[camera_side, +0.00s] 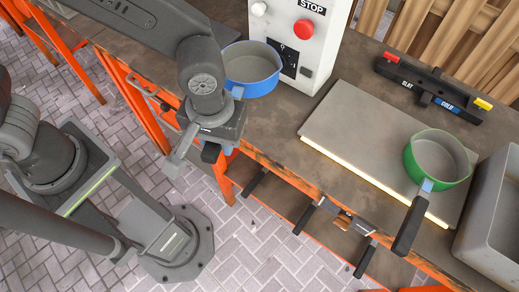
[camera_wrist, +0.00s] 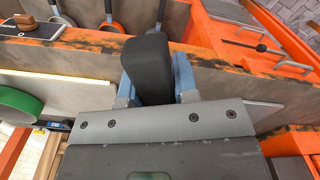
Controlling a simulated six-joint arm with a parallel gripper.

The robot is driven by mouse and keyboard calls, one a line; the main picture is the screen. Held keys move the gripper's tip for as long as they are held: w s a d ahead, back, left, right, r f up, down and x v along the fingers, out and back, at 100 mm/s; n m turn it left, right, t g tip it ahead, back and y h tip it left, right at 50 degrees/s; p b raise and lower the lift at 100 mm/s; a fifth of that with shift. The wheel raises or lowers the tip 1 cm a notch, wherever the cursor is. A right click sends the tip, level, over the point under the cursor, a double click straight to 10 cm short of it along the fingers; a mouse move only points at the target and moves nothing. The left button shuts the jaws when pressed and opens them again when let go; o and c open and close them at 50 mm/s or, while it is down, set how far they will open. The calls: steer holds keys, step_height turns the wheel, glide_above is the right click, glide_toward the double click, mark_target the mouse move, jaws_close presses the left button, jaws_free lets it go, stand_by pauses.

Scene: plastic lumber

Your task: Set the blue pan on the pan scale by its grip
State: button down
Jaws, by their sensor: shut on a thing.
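The blue pan (camera_side: 262,88) is at the back left of the bench in the side view, partly hidden behind my arm. I cannot tell whether its base touches the bench. My gripper (camera_side: 213,150) is at the front edge of the bench, below the pan in the picture. In the wrist view my gripper (camera_wrist: 157,85) is shut on a black grip (camera_wrist: 148,62), between its blue-grey fingers. The pan's bowl is not visible there. A flat grey plate (camera_side: 340,125) with a lit front edge lies on the bench to the right; it appears to be the pan scale.
A green pan (camera_side: 410,158) stands on the plate's right end, its black grip past the front edge. A grey crate (camera_side: 488,225) is at far right. A control box (camera_side: 310,45) with a red stop button stands behind the blue pan. A black bar (camera_side: 430,86) lies behind the plate.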

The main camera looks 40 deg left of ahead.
steer(key=w+a+f+n, duration=0.1)
steer(key=a, duration=0.9)
steer(key=w+a+f+n, duration=0.1)
steer(key=a+f, duration=0.1)
steer(key=a, duration=0.8)
steer(key=shift+w+a+f, duration=0.3)
steer(key=shift+w+a, duration=0.5)
steer(key=shift+w, duration=0.65)
steer(key=shift+w+a+f, duration=0.35)
steer(key=shift+w+a, duration=0.45)
steer(key=shift+w, duration=0.7)
steer(key=shift+w+a+f, duration=0.3)
steer(key=shift+w+a, duration=0.5)
steer(key=shift+w, duration=0.65)
steer(key=shift+f, duration=1.25)
steer(key=c, duration=0.8)
jaws_free()
steer(key=shift+r, duration=0.1)
